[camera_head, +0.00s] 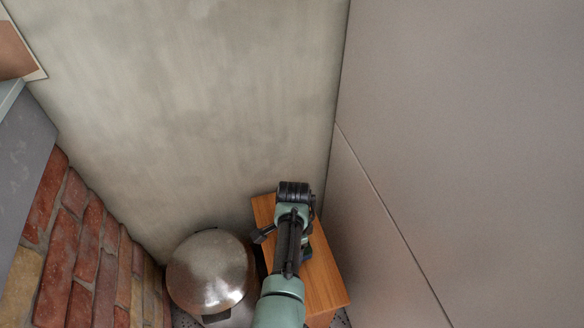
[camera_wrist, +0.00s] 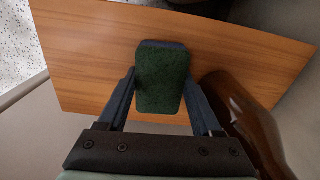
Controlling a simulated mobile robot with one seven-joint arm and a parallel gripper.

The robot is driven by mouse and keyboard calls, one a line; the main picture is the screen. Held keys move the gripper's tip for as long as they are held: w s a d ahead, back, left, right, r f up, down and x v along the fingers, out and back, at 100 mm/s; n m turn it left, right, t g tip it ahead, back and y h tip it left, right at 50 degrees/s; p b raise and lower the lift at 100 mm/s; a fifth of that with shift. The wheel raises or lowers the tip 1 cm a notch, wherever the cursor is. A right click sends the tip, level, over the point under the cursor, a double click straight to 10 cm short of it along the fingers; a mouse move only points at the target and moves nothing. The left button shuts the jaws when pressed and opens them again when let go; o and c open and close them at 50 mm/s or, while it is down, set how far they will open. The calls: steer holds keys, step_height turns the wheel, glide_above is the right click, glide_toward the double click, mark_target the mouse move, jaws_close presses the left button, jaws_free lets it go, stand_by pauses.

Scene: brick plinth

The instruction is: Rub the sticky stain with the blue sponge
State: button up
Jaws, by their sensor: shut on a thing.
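In the wrist view, a sponge with a dark green face (camera_wrist: 163,88) and a thin dark blue edge at its far end sits between the two fingers of my gripper (camera_wrist: 161,82). My gripper is shut on it. The sponge is over the wooden top (camera_wrist: 95,55); I cannot tell whether it touches the wood. In the head view, my arm hides most of the gripper and sponge. I cannot make out a sticky stain in either view; it may be hidden under the sponge or arm.
A glossy brown object (camera_wrist: 240,105) lies close to the right finger in the wrist view. In the head view, a round metal lidded vessel (camera_head: 209,271) stands left of the wooden top (camera_head: 325,281). A brick wall (camera_head: 85,245) is at left, a grey panel (camera_head: 450,130) at right.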

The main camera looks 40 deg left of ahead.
mark_target(307, 293)
steer(key=shift+s+d+f+p, duration=0.3)
steer(key=shift+s+d+p, duration=0.35)
steer(key=shift+s+d, duration=0.3)
steer(key=shift+s+d+r+p, duration=0.2)
steer(key=shift+s+d+p, duration=0.35)
steer(key=shift+p, duration=0.55)
steer(key=shift+s+d+f+p, duration=0.15)
steer(key=shift+s+d+p, duration=0.25)
steer(key=shift+d+p, duration=0.35)
steer(key=shift+s+d+r+p, duration=0.25)
steer(key=shift+s+d+p, duration=0.4)
steer(key=shift+p, duration=0.4)
steer(key=shift+s+d+f+p, duration=0.1)
steer(key=shift+s+d+p, duration=0.2)
steer(key=shift+d, duration=0.2)
steer(key=shift+s+d+r+p, duration=0.2)
steer(key=shift+s+d+p, duration=0.35)
steer(key=shift+p, duration=0.4)
steer(key=shift+s+d+p, duration=0.2)
steer(key=shift+d+p, duration=0.2)
steer(key=shift+d, duration=0.15)
steer(key=shift+a, duration=0.1)
